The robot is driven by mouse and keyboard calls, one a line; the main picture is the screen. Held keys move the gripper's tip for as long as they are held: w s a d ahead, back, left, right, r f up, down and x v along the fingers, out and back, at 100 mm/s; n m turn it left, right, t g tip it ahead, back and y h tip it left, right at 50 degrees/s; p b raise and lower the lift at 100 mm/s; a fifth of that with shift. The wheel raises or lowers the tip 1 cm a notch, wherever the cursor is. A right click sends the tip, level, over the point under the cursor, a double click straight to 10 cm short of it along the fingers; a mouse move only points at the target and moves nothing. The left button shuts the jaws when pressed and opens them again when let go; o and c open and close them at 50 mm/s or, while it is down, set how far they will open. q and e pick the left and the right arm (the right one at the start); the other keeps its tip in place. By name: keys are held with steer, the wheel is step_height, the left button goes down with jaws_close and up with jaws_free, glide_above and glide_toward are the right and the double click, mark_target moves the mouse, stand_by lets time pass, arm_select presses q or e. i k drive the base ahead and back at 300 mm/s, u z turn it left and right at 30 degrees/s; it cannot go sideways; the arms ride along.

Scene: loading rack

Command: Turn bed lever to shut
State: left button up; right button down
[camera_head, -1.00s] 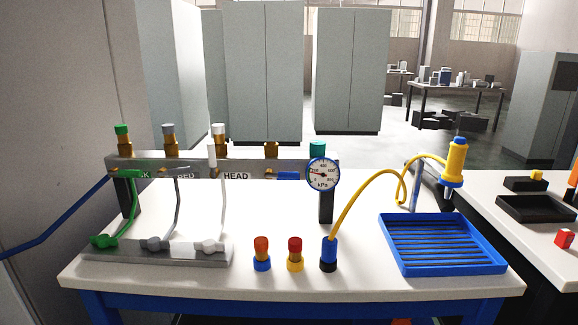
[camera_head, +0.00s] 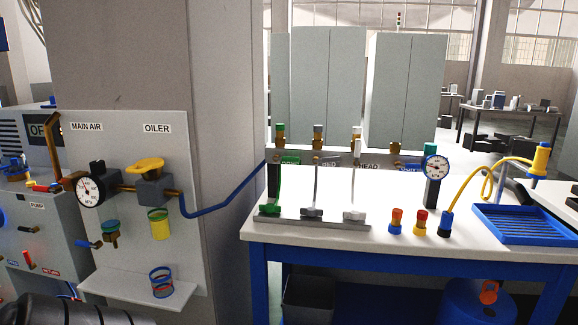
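A grey manifold bar (camera_head: 345,158) stands on posts at the back left of the white bench. Its labels include BED (camera_head: 328,162) and HEAD (camera_head: 368,167). The grey bed lever is small and dim beside the BED label, below a grey-capped brass fitting (camera_head: 318,138); its exact angle is hard to tell. A green lever (camera_head: 289,160) lies sideways to its left. A white lever (camera_head: 357,157) stands upright to its right, and a blue lever (camera_head: 409,165) lies sideways further right. Neither of my grippers is in view.
A wall panel (camera_head: 135,160) with a gauge, yellow oiler knob and small shelf (camera_head: 140,290) stands at the left. The bench (camera_head: 390,233) holds a hose block (camera_head: 325,225), several capped fittings and a blue tray (camera_head: 525,224). A dark bin (camera_head: 307,298) stands beneath.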

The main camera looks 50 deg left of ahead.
mark_target(329, 160)
steer(key=u, duration=1.45)
